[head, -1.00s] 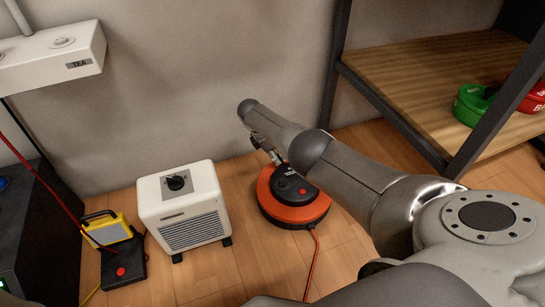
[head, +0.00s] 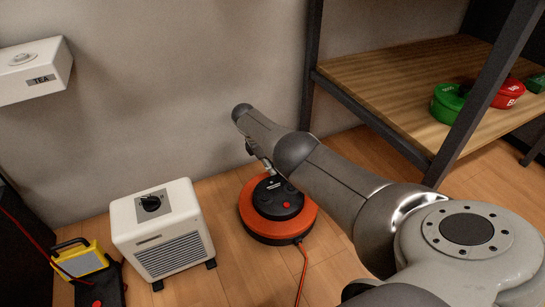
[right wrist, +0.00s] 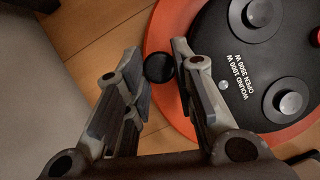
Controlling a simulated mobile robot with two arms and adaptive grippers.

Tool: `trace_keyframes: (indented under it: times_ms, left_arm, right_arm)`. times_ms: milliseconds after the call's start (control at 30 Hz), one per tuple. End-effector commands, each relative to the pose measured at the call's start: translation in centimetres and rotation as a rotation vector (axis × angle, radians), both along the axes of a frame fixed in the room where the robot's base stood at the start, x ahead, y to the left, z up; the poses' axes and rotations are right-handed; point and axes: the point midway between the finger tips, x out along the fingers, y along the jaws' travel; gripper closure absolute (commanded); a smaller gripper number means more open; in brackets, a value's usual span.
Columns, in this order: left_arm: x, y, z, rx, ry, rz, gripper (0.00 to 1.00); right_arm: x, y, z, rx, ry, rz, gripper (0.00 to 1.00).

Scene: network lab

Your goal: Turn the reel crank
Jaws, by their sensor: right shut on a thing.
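The orange cable reel (head: 251,222) with a black centre disc stands on the wooden floor by the wall in the head view. In the right wrist view its orange rim (right wrist: 157,118) and black disc (right wrist: 235,75) fill the right side. My right gripper (head: 264,164) reaches down over the reel's far left edge, partly hidden by my arm. In the right wrist view my right gripper (right wrist: 158,62) has its fingers on either side of a round black crank knob (right wrist: 159,68) at the orange rim, shut on it. My left gripper is out of view.
A white heater (head: 172,240) stands left of the reel, with a yellow lamp (head: 80,262) further left. An orange cable (head: 303,270) runs forward from the reel.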

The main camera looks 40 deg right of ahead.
Motion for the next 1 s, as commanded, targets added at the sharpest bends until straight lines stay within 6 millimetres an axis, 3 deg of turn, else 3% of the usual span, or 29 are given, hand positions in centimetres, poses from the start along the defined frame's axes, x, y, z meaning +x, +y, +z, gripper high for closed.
trace_keyframes:
  times_ms: [33,300,333,467,1000]
  left_arm:
    - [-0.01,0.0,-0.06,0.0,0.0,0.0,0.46]
    - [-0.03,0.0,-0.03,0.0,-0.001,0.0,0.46]
    - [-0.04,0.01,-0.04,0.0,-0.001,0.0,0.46]
    - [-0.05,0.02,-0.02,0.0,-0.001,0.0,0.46]
    - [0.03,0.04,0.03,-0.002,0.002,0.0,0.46]
  right_arm:
    - [0.79,-0.37,0.42,-0.01,-0.029,0.006,1.0]
    - [0.84,-0.4,0.5,-0.011,-0.03,0.007,1.0]
    - [0.85,-0.39,0.51,-0.011,-0.03,0.007,0.72]
    - [0.76,-0.35,0.45,-0.01,-0.028,0.007,0.55]
    - [0.71,0.17,0.93,-0.003,-0.019,0.005,0.54]
